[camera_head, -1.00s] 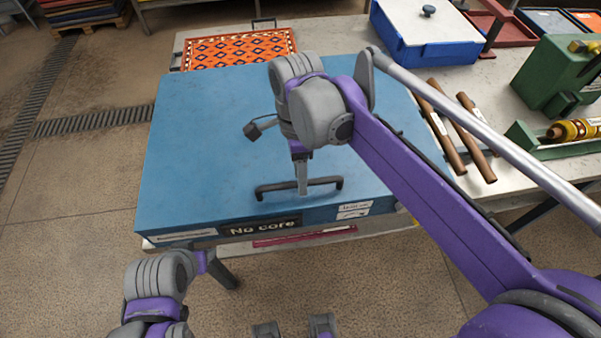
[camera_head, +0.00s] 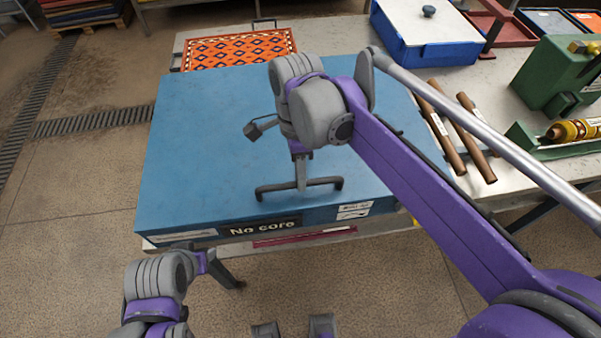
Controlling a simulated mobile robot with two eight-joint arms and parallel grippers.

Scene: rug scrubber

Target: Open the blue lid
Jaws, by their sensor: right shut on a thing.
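The blue lid (camera_head: 205,150) is a broad flat blue panel on the near left part of the table. A dark bar handle (camera_head: 326,182) shows near its front edge. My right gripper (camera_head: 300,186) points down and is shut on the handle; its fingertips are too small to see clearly. My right arm hides part of the lid's right side. My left gripper (camera_head: 226,272) hangs in front of the lid's front left corner, apart from the handle. Its jaw opening is unclear.
An orange patterned rug piece (camera_head: 240,47) lies behind the lid. To the right are a blue box with a white top (camera_head: 425,30), brown rollers (camera_head: 440,130) and a green machine (camera_head: 560,75).

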